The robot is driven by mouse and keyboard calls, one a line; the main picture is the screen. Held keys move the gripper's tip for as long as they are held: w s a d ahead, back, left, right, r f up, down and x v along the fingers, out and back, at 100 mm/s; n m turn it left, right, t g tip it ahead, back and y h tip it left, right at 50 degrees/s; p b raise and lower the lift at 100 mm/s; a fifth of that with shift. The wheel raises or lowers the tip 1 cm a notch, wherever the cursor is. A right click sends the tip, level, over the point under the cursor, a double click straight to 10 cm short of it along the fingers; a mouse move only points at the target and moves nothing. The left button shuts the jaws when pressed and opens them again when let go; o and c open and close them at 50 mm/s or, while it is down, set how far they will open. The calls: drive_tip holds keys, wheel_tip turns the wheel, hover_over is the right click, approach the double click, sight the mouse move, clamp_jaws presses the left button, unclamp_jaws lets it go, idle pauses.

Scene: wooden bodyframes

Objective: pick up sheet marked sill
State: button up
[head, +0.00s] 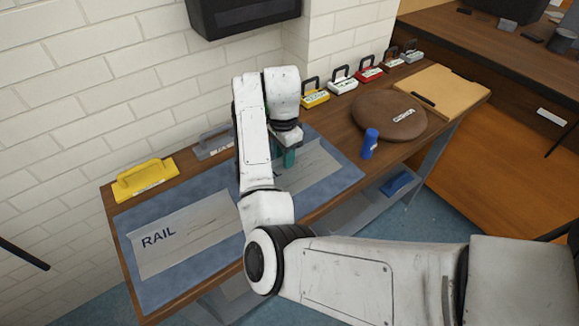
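Two pale sheets lie on a blue mat (345,174) on the wooden bench. The left sheet (205,228) is marked RAIL. The right sheet (312,168) is partly behind my arm and no marking can be read on it, so I cannot tell whether it is the sill sheet. My gripper (288,158), with teal fingers, points down at the right sheet's left part. I cannot tell whether its fingers touch the sheet or how far apart they are.
Behind the mat are a yellow handled block (145,181) and a grey one (216,146). To the right are a blue cylinder (369,144), a round brown cushion (386,118) and a tan board (444,93). Several small handled blocks line the wall.

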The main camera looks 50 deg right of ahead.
drive_tip(key=shift+c, duration=0.3)
clamp_jaws()
drive_tip(key=shift+r, duration=0.1)
